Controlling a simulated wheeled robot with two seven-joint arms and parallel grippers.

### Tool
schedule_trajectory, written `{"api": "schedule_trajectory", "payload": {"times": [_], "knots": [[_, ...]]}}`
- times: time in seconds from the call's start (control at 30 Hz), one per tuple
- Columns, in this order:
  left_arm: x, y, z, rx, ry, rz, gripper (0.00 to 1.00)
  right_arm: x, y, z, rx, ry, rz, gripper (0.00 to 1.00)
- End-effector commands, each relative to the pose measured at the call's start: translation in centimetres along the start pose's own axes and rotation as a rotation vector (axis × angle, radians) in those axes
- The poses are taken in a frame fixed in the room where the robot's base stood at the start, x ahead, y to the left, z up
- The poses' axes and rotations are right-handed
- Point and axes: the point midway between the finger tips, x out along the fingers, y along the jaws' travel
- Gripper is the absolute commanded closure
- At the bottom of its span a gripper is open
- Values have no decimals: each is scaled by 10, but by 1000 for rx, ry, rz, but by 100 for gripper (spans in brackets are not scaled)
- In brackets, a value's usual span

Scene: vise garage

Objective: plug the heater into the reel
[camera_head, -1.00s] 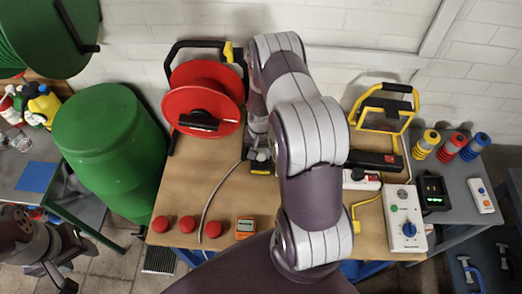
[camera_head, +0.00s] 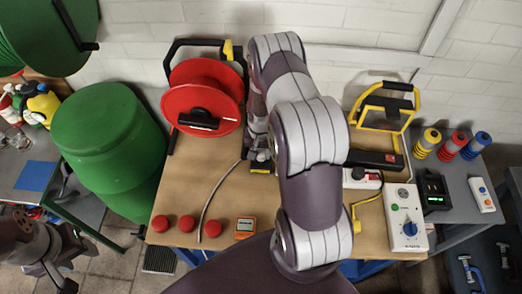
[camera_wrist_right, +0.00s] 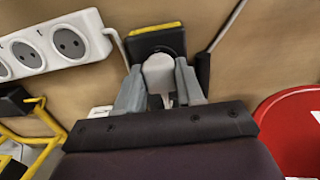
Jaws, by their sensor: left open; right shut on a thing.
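The red cable reel (camera_head: 205,95) stands upright in its black frame at the back left of the bench. My right gripper (camera_head: 258,152) points down right of it, its fingertips largely hidden by my arm. In the right wrist view the gripper (camera_wrist_right: 160,88) is shut on a pale grey plug (camera_wrist_right: 158,72). The plug is at a black block with a yellow edge (camera_wrist_right: 157,40); I cannot tell whether it is seated. The block also shows in the head view (camera_head: 262,168). My left gripper (camera_head: 70,262) is open and empty at lower left. I cannot identify the heater for sure.
A grey cable (camera_head: 210,195) curves over the bench (camera_head: 290,235). A white socket strip (camera_head: 362,180), a yellow stand (camera_head: 385,110) and a white dial box (camera_head: 407,217) lie right. Red caps (camera_head: 187,224) and an orange meter (camera_head: 245,228) are in front. A green drum (camera_head: 108,150) stands left.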

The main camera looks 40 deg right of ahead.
Motion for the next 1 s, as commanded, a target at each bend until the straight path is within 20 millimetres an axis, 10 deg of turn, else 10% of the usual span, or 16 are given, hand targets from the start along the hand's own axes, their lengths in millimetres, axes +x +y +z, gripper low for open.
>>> {"api": "schedule_trajectory", "payload": {"times": [0.17, 0.2, 0.3, 0.67, 1.0], "knots": [[4, 0, 0, 0, 0, 0, 52, 4, 0, 0, 0, 0, 0, 89], [3, 0, 0, 0, 0, 0, 52, 4, 0, 0, 0, 1, 0, 56], [3, 0, 0, 0, 0, 0, 52, 4, 0, 0, 0, 0, 0, 33], [6, 0, 1, 0, 0, 0, 52, -3, 0, -1, 0, 3, -1, 33], [25, 0, 3, 0, 0, 0, 52, -75, 0, -1, 0, 5, -2, 33]]}}
